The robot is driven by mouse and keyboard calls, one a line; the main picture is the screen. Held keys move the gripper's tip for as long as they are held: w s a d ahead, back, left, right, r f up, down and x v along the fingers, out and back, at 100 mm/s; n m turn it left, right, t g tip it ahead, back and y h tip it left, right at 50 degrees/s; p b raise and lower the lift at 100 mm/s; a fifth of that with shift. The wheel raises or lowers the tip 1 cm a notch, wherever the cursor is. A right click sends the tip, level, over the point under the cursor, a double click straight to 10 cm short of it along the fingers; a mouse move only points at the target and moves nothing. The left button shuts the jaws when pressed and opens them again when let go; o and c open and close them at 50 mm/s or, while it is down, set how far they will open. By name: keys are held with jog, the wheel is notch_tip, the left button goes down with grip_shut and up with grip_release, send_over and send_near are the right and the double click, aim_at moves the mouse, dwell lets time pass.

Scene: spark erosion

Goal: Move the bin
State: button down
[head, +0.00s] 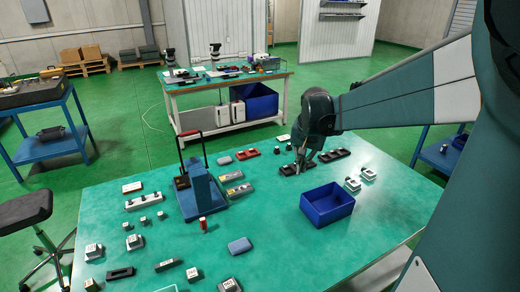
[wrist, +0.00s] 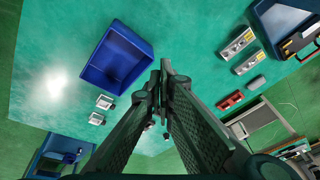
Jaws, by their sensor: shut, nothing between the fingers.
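A blue open bin (head: 327,203) stands on the green table, right of the middle in the head view. It looks empty. The wrist view shows the same bin (wrist: 117,59) at upper left, apart from the fingers. My gripper (head: 301,163) is above the table behind the bin in the head view, near a dark tray. In the wrist view my gripper (wrist: 166,68) points down the middle with its fingertips together and nothing between them.
A blue stand with a red handle (head: 200,190) is left of the bin. Dark trays (head: 333,155) lie behind it, and white parts (head: 352,184) sit to its right. Small blocks cover the table's left side. Clear table (head: 285,250) lies in front of the bin.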

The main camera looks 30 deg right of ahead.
jog(key=w+d+f+m+g+p, duration=0.1)
jog(key=d+f+m, duration=0.15)
jog(key=d, duration=0.65)
jog(key=w+d+f+m+p, duration=0.15)
jog(key=d+f, duration=0.25)
jog(key=d, duration=0.4)
jog(key=m+g+y, duration=0.1)
jog(key=m+g, duration=0.1)
jog(key=m, duration=0.2)
send_near(348, 196)
jog(key=w+d+f, duration=0.3)
jog(key=d+f, duration=0.1)
jog(key=d, duration=0.4)
jog(key=shift+s+d+p, duration=0.15)
jog(key=shift+s+p, duration=0.1)
jog(key=shift+p, duration=0.05)
jog(key=shift+f, duration=0.25)
notch_tip(348, 196, down, 10)
jog(key=shift+r+b, duration=0.2)
jog(key=shift+b, duration=0.55)
jog(key=shift+w+a+f, duration=0.1)
jog(key=shift+a, duration=1.9)
jog(key=shift+a, duration=0.1)
